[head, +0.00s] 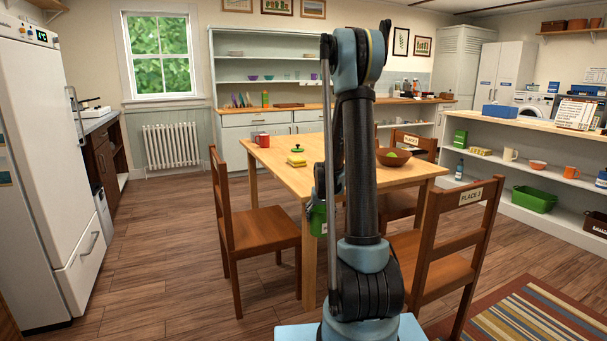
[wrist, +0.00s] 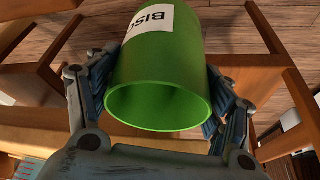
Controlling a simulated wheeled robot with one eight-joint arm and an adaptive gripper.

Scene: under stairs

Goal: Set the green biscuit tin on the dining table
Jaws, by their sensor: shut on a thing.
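The green biscuit tin (wrist: 160,70) fills the middle of the wrist view, with a white label reading "BISC". Its open rim faces the camera. My gripper (wrist: 160,98) has a finger on each side of it and is shut on it. In the head view the tin (head: 318,219) shows partly behind my arm, seemingly lower than the tabletop and by the near side. My gripper is mostly hidden there. The wooden dining table (head: 270,161) stands behind my arm.
On the table are a red mug (head: 262,140), a small green lid-like thing (head: 297,149), a yellow block (head: 296,161) and a brown bowl (head: 393,157). Chairs (head: 262,228) (head: 440,260) flank the table. Its left front top has bare room.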

